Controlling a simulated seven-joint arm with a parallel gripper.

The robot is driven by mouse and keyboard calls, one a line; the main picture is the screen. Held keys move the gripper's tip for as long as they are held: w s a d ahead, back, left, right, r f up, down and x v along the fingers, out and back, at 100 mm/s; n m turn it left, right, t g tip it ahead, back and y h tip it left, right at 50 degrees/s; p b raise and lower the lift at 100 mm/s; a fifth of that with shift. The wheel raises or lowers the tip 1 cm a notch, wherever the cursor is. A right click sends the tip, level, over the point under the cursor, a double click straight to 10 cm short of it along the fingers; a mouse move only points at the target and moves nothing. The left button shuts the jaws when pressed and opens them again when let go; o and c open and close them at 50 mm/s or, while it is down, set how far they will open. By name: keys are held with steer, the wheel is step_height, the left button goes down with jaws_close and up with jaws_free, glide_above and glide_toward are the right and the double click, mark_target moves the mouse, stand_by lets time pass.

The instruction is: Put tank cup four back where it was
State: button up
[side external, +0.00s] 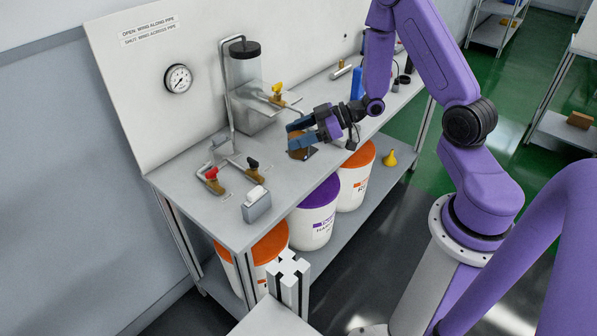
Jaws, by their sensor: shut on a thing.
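My gripper (297,134) is over the middle of the grey bench, its blue fingers pointing left. It is shut on a small brown thing, which looks like the cup (297,154), mostly hidden behind the fingers. A dark flat patch shows just beside and below the cup; I cannot tell whether the cup touches the bench. No number on the cup can be read. A clear tank with a black cap (245,66) stands behind and left of my gripper, on a grey base with a yellow-handled valve (277,91).
A red-handled valve (211,176) and a dark-handled valve (253,165) sit on pipes at front left, near a grey box (257,206). A blue bottle (357,83) stands behind my arm. Tubs and a yellow funnel (389,158) are on the lower shelf.

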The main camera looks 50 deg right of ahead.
steer(key=shift+f, duration=4.55)
steer(key=shift+f, duration=0.1)
steer(key=o, duration=1.1)
steer(key=shift+r, duration=0.2)
steer(key=v, duration=1.2)
